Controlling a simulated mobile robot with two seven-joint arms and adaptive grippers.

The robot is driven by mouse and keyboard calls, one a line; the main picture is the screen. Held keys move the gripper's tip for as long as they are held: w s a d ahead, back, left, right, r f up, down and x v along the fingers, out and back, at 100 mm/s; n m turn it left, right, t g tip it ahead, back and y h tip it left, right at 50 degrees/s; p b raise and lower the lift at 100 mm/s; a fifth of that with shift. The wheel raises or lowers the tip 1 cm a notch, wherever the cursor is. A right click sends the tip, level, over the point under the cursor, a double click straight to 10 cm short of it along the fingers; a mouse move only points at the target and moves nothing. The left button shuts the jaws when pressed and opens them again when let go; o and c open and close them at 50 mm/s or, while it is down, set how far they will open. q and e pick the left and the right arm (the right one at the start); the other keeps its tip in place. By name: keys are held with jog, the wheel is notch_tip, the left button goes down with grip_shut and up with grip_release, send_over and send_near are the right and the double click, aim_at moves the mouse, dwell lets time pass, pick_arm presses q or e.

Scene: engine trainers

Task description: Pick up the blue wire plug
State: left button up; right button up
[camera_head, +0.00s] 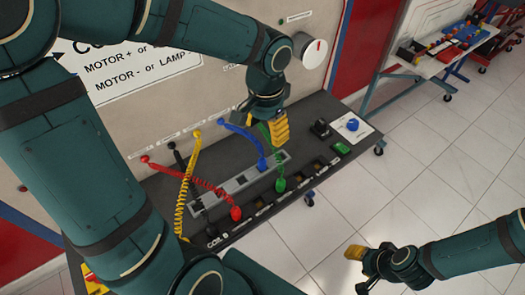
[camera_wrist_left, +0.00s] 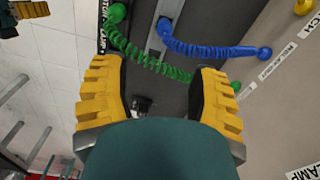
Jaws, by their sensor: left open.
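The blue wire plug (camera_head: 262,163) stands in the grey slotted strip on the dark bench top. Its coiled blue cord runs up to a blue end (camera_head: 222,121) at the panel. In the left wrist view the blue plug (camera_wrist_left: 164,27) is just beyond the fingertips, and its cord runs right to the other blue end (camera_wrist_left: 264,52). My left gripper (camera_head: 275,130) is open above the bench, a little up and right of the plug, not touching it. It also shows in the left wrist view (camera_wrist_left: 158,72). My right gripper (camera_head: 355,252) is away over the floor; its finger gap is unclear.
A coiled green wire (camera_wrist_left: 150,62) crosses in front of my left fingers, with its green plug (camera_head: 280,185) beside the blue one. Red (camera_head: 236,213) and yellow (camera_head: 182,205) wires are left of it. A blue knob (camera_head: 352,125) is at the bench's right end.

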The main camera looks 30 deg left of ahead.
aim_at(262, 159)
pick_arm(q)
jog(key=f+b, duration=0.1)
jog(key=f, duration=0.3)
jog(key=f+b, duration=0.1)
jog(key=f, duration=0.3)
jog(key=shift+a+f, duration=0.2)
jog(key=shift+f, duration=0.1)
jog(key=f, duration=0.1)
jog(key=f+b, duration=0.1)
jog(key=f, duration=0.1)
jog(key=f+b, duration=0.1)
jog(key=f, duration=0.1)
jog(key=shift+a+f, duration=0.1)
jog(key=shift+a, duration=0.15)
jog(key=shift+s, duration=0.1)
grip_shut()
